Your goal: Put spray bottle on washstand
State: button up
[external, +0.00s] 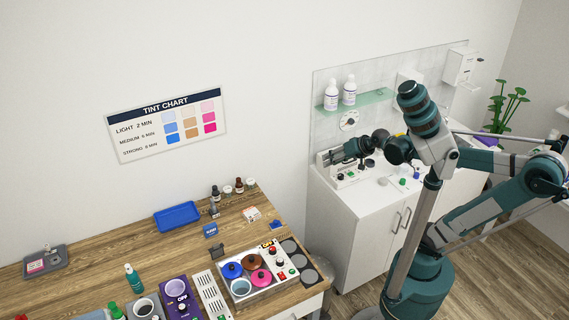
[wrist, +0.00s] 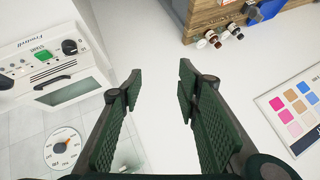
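The washstand (external: 352,210) is a white cabinet with a pale top, standing right of the wooden table. A green bottle (external: 133,278) with a light top stands upright on the table's left part; I cannot tell whether it is the spray bottle. Another green-capped bottle (external: 117,312) is cut off at the bottom edge. My gripper (external: 338,155) is over the left end of the washstand in the external view, far from these bottles. In the wrist view my gripper (wrist: 155,82) is open, with only pale wall or surface between its fingers.
On the washstand are a white device with knobs (wrist: 45,60) and small coloured items. A glass shelf (external: 372,98) above holds white bottles (external: 331,95). The wooden table (external: 120,245) carries a blue tray (external: 177,217), a tray of coloured pots (external: 240,293) and small bottles. Its middle has bare room.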

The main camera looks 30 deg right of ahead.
jog(key=w+a+r+m+y, duration=0.1)
jog(key=w+a+r+y, duration=0.15)
jog(key=a, duration=0.55)
jog(key=w+a+r+m+y, duration=0.1)
jog(key=w+a, duration=0.3)
jog(key=a, duration=0.4)
jog(key=w+a+r+m+y, duration=0.1)
jog(key=w+a+r+y, duration=0.15)
jog(key=a, duration=0.55)
jog(key=w+a+m+g+y, duration=0.1)
jog(key=a+m+y, duration=0.1)
jog(key=a, duration=1.1)
jog(key=w+a+m+y, duration=0.1)
jog(key=a+m, duration=0.2)
jog(key=a, duration=1)
jog(key=s+a+f+m+y, duration=0.2)
jog(key=a, duration=1.1)
jog(key=s+a+f+m, duration=0.3)
jog(key=s+a+f, duration=0.1)
jog(key=a, duration=0.5)
jog(key=s+a+f+m+g+y, duration=0.1)
jog(key=s+a+f+m, duration=0.2)
jog(key=a, duration=0.7)
jog(key=s+a+f+m+g+y, duration=0.1)
jog(key=s+a+f+m, duration=0.2)
jog(key=s+a+f, duration=0.4)
jog(key=s+a+b, duration=0.1)
jog(key=s+a, duration=0.2)
jog(key=shift+a+f, duration=0.25)
jog(key=shift+a, duration=0.15)
